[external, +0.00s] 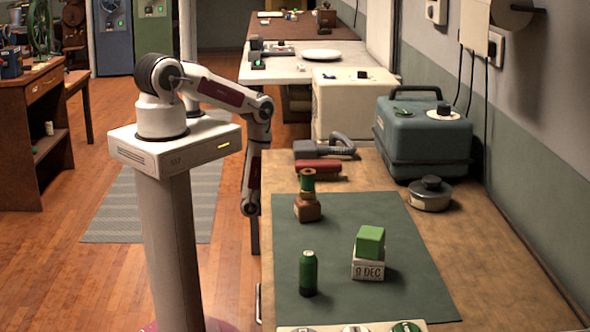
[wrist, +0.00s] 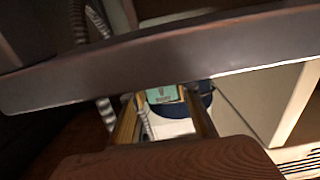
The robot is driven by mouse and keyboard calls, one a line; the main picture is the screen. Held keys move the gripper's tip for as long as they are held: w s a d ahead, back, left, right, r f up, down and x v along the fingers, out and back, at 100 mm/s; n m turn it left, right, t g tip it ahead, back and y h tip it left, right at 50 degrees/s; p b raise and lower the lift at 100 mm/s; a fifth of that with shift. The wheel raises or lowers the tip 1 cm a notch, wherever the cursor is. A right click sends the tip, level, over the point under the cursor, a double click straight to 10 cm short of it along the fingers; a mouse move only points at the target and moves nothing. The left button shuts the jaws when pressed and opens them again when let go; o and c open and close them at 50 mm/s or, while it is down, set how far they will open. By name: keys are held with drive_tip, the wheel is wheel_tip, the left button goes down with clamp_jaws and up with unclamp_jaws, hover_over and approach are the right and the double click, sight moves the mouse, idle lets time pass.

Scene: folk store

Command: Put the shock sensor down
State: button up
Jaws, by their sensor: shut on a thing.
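My arm hangs down at the left side of the workbench in the external view, with its wrist below the bench top's level; the fingers cannot be made out there. In the wrist view my gripper (wrist: 163,118) shows as two fingers with yellowish inner sides. They are shut on a small pale thing with a teal face and dark blue edge, which I take for the shock sensor (wrist: 162,94). Its full shape is partly hidden. A dark bar crosses in front of it, and a reddish-brown wooden surface fills the bottom of that view.
The workbench (external: 497,273) bears a green mat (external: 350,212). On it are a green cylinder (external: 308,274), a green block (external: 370,242) on a date block (external: 368,266), and a spool (external: 307,182) on brown blocks. A teal case (external: 425,140) and round tin (external: 430,196) stand behind. Mat's centre is clear.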

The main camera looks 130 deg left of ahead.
drive_tip(key=o, duration=1.1)
drive_tip(key=shift+v, duration=5.95)
drive_tip(key=shift+o, duration=0.5)
drive_tip(key=shift+r, duration=0.15)
